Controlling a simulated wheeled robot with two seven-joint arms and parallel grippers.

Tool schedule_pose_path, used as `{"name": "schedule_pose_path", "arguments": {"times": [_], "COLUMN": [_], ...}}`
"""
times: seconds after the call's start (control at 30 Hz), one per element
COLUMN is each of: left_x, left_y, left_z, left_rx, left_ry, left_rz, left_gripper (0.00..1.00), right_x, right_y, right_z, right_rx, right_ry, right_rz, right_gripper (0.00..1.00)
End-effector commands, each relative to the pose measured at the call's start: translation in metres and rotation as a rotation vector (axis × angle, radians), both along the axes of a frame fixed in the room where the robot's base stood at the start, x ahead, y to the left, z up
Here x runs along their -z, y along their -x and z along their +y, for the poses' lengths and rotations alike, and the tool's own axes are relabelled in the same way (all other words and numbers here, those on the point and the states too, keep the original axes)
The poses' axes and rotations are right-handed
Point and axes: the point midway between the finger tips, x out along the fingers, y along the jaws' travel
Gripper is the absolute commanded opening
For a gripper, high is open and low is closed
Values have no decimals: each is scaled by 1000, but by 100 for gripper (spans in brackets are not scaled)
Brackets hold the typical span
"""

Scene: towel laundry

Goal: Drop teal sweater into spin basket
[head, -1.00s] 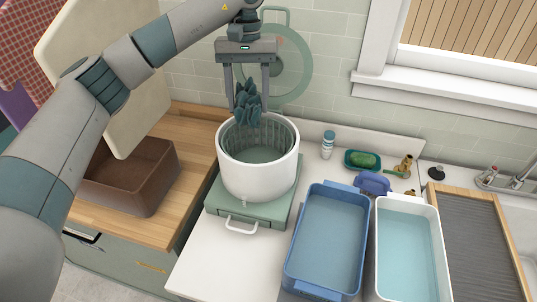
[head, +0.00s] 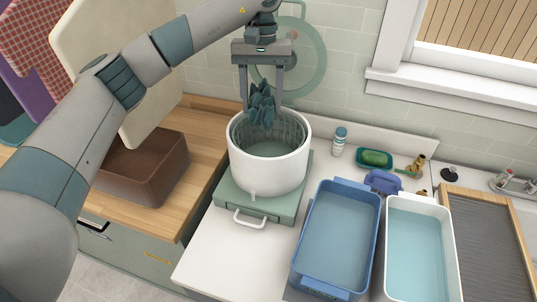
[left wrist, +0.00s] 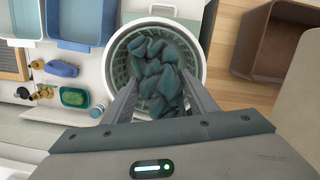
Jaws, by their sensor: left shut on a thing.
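The teal sweater (head: 262,104) is a crumpled bundle held between the fingers of my left gripper (head: 262,106). It hangs at the mouth of the spin basket, near its back rim. The spin basket (head: 268,172) is a white round tub with a ribbed inner basket, standing on a green base; its visible floor is bare. In the left wrist view the sweater (left wrist: 157,75) lies over the basket opening, with the white rim (left wrist: 112,52) around it. My left gripper is shut on the sweater. My right gripper is not in view.
A blue basin (head: 340,235) and a white basin (head: 421,250), both with water, stand to the right. A brown bin (head: 145,170) is on the wooden counter at left. A bottle (head: 339,141) and a green soap dish (head: 375,159) stand behind the basins.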

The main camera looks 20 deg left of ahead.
Motion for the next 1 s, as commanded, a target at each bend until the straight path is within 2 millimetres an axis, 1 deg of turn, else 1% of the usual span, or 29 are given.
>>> {"name": "schedule_pose_path", "arguments": {"times": [0.03, 0.1, 0.3, 0.47, 0.77, 0.8, 0.83, 0.87, 1.0], "left_x": [6, 12, 26, 30, 30, 30, 30, 30, 31], "left_y": [0, 0, 0, 0, 0, 0, 0, 0, 0], "left_z": [0, 0, 0, 0, 0, 0, 0, 0, 0], "left_rx": [0, 0, 0, 1, 1, 0, 0, 0, 0], "left_ry": [1, 0, 0, 1, 1, 1, 1, 1, 0], "left_rz": [-1, -1, -1, -2, -2, -2, -2, -2, -1], "left_gripper": [3, 3, 3, 3, 3, 62, 69, 74, 74], "right_x": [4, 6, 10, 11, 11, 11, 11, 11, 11], "right_y": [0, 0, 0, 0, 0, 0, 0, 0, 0], "right_z": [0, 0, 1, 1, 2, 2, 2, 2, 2], "right_rx": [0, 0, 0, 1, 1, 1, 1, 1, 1], "right_ry": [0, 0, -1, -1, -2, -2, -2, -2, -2], "right_rz": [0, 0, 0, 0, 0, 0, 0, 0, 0], "right_gripper": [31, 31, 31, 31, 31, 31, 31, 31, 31]}}
